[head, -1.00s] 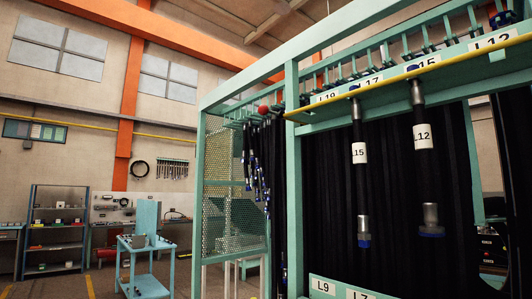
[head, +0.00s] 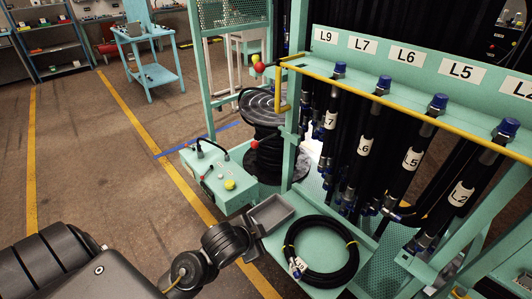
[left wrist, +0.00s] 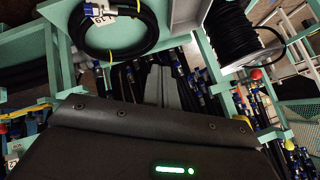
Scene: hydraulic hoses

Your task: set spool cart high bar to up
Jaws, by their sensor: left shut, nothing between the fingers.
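My left gripper (head: 254,226) is low at the rack's front, beside a grey tray (head: 272,212) and well below the yellow bar. In the left wrist view its fingers (left wrist: 164,88) are shut and empty, pointing towards hanging hoses. My right gripper is not in view.
A coiled black hose (head: 322,250) lies on the green shelf right of the gripper. Labelled hoses (head: 365,145) hang behind the bar. A green box (head: 218,178) and a black spool (head: 265,150) stand to the left. Floor (head: 105,150) further left is clear.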

